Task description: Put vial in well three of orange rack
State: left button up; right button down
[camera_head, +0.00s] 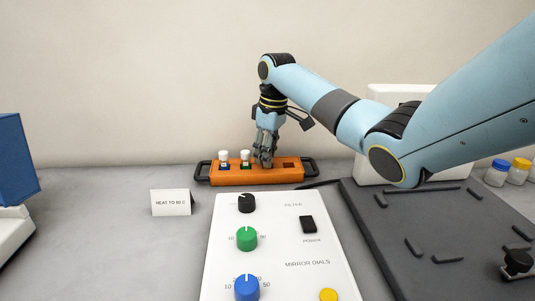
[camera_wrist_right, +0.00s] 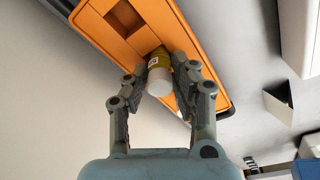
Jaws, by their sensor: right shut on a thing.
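The orange rack (camera_head: 257,175) stands at the back of the bench, with dark handles at its ends. Two white-capped vials stand in its left wells, one with a blue base (camera_head: 224,160) and one with a green base (camera_head: 246,159). My right gripper (camera_head: 264,162) points down at the rack just right of them. In the right wrist view it is shut on a vial with a white cap and yellowish body (camera_wrist_right: 159,62), close against the orange rack (camera_wrist_right: 190,45). I cannot tell how deep the vial sits. My left gripper is not in view.
A white panel (camera_head: 275,230) with dials and buttons is in front of the rack. A small sign (camera_head: 171,202) stands at left, and a dark grey platform (camera_head: 430,225) at right. Capped jars (camera_head: 497,173) stand at far right. The rack's right-hand well (camera_head: 289,165) looks empty.

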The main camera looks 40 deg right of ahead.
jog(key=c, duration=1.1)
grip_release()
jog(key=shift+f, duration=0.15)
jog(key=r, duration=0.4)
jog(key=s+r+p, duration=0.1)
jog(key=r, duration=0.7)
jog(key=shift+s+d+r+p, duration=0.1)
jog(key=shift+s+r+p, duration=0.1)
jog(key=shift+p, duration=0.15)
jog(key=shift+f, duration=0.15)
